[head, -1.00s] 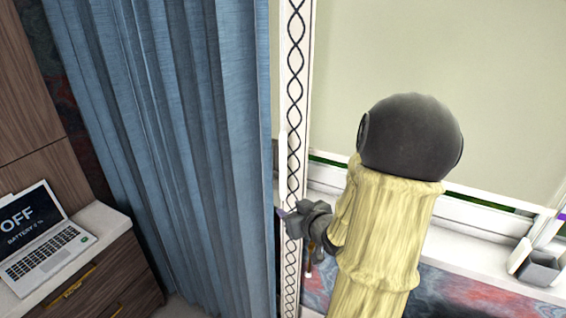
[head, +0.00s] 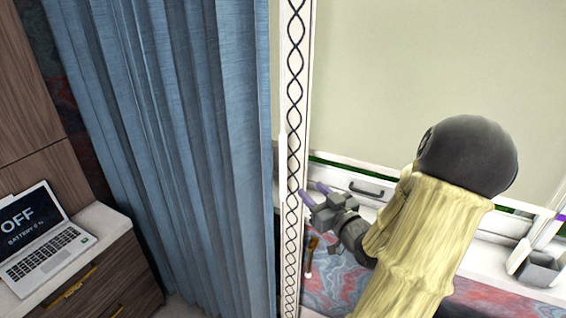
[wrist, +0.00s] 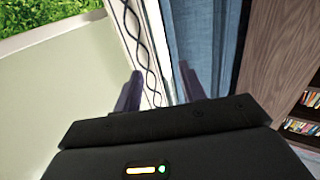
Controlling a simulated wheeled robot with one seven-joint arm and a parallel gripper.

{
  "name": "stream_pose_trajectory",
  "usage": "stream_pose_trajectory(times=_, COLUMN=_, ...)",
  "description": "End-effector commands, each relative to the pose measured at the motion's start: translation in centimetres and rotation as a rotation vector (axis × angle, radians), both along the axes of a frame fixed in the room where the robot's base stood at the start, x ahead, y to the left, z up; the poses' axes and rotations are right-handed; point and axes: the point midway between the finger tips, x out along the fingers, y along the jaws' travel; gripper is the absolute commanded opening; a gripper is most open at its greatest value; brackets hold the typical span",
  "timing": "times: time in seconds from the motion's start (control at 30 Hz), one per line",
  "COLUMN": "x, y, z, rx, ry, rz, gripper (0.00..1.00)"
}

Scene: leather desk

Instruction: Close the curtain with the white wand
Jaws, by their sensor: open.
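The blue curtain (head: 170,130) hangs in folds on the left of the head view, and its right edge is beside the white patterned trim (head: 294,60). A slim white strip that looks like the wand (head: 282,155) runs upright along that edge. Its lower part is hard to make out. My gripper (head: 313,189) is open and empty to the right of the wand, in front of the trim and apart from the wand. In the wrist view the curtain (wrist: 195,45) shows ahead between and beyond the open fingers (wrist: 160,88). I cannot tell the wand clearly there.
A pale blind (head: 430,60) covers the window on the right, above a white sill (head: 480,255) with a small grey box (head: 541,268). A laptop (head: 40,235) stands on a wooden cabinet (head: 110,280) at the left. A shelf of books (wrist: 303,128) shows in the wrist view.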

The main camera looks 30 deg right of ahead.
Motion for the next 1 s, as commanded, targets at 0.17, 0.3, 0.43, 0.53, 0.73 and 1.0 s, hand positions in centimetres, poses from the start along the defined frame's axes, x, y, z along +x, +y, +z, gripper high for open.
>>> stream_pose_trajectory(times=0.17, x=2.9, y=-0.1, z=0.2, rx=0.001, ry=-0.001, rz=0.004, gripper=0.41)
stream_pose_trajectory(times=0.3, x=5.4, y=-0.2, z=0.2, rx=0.002, ry=0.000, rz=0.004, gripper=0.41)
stream_pose_trajectory(times=0.43, x=7.7, y=-0.4, z=0.2, rx=0.004, ry=0.000, rz=0.003, gripper=0.41)
stream_pose_trajectory(times=0.53, x=9.5, y=-0.5, z=0.2, rx=0.003, ry=0.000, rz=0.002, gripper=0.41)
stream_pose_trajectory(times=0.73, x=13.0, y=-0.7, z=0.3, rx=0.003, ry=0.000, rz=0.003, gripper=0.41)
stream_pose_trajectory(times=1.0, x=15.8, y=-1.0, z=0.1, rx=0.001, ry=0.001, rz=0.000, gripper=0.41)
